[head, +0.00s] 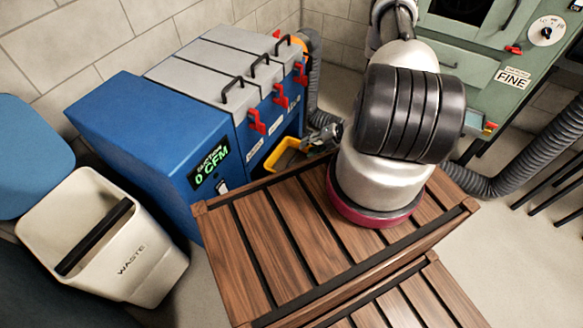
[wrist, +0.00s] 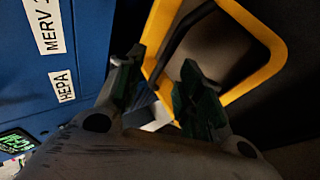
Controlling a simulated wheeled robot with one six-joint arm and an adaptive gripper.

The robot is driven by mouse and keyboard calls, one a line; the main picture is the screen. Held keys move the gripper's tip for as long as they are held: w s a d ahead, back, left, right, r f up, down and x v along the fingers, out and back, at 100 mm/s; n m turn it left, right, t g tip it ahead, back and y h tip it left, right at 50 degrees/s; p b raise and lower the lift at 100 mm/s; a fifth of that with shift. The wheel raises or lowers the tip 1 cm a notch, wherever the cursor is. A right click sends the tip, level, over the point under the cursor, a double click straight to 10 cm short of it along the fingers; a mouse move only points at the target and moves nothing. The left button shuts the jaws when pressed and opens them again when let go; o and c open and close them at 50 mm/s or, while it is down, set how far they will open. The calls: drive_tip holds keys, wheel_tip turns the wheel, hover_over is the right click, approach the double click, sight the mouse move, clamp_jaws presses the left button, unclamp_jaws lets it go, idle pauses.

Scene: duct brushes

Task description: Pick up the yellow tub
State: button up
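The yellow tub (head: 272,154) sits low beside the blue cabinet, beyond the slatted wooden platform, partly hidden by my gripper and the platform's edge. In the wrist view its yellow rim (wrist: 258,28) surrounds a grey-brown inside, with a dark bar near the rim's left side. My gripper (head: 324,139) is at the tub's right side in the head view. In the wrist view my gripper (wrist: 160,86) is open, its two dark fingertips apart. A strip of the yellow rim shows between the fingertips; I cannot tell whether either finger touches it.
The blue cabinet (head: 140,125) with red latches stands close to the tub's left. The wooden platform (head: 270,235) lies in front. A cream waste bin (head: 140,255) stands at left. A green machine (head: 480,60) and a grey hose (head: 525,160) are at right.

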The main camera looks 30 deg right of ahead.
sight(297, 154)
drive_tip(key=shift+m, duration=0.8)
drive_tip(key=x, duration=0.7)
drive_tip(key=shift+s+f, duration=0.1)
drive_tip(key=shift+f, duration=0.45)
drive_tip(key=shift+a, duration=0.1)
clamp_jaws()
